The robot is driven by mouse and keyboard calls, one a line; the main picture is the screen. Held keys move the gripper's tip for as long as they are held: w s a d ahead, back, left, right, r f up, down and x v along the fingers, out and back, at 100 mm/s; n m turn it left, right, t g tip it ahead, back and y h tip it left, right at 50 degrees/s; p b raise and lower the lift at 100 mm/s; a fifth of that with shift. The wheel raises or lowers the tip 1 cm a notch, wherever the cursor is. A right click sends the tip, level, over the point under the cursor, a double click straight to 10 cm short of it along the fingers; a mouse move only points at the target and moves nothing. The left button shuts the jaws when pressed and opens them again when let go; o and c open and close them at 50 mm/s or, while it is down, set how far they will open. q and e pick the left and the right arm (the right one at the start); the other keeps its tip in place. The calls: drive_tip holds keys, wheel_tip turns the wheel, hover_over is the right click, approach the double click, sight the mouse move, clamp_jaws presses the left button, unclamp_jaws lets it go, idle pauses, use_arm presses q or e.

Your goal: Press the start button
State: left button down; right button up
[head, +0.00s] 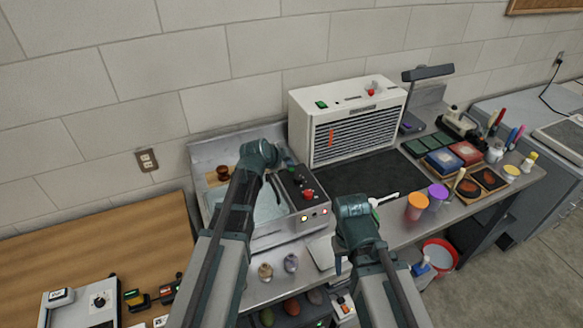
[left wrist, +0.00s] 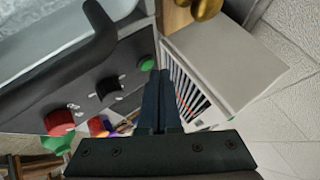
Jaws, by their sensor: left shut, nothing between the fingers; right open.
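A machine with a sink-like basin (head: 268,207) stands on the metal bench. Its dark control panel (head: 312,205) carries black knobs, a red knob (head: 308,194) and a green button (left wrist: 147,63), which I take as the start button. In the left wrist view the red knob (left wrist: 59,122) is at the left. My left gripper (head: 287,161) is shut and empty at the panel's far end. In the left wrist view its fingertips (left wrist: 160,75) are close beside the green button; I cannot tell whether they touch. My right gripper (head: 352,206) is open over the bench front, its fingers largely hidden.
A white louvred cabinet (head: 345,122) stands just behind the panel, close to the left gripper. Orange (head: 417,206) and purple (head: 438,194) cups stand to the right. A dark mat (head: 365,178) lies clear between.

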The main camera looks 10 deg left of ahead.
sight(288, 172)
use_arm(q)
drive_tip(key=shift+r, duration=0.3)
wheel_tip(288, 172, up, 5)
drive_tip(key=p, duration=0.5)
idle(0.4)
drive_tip(key=shift+s+f, duration=0.1)
idle(0.4)
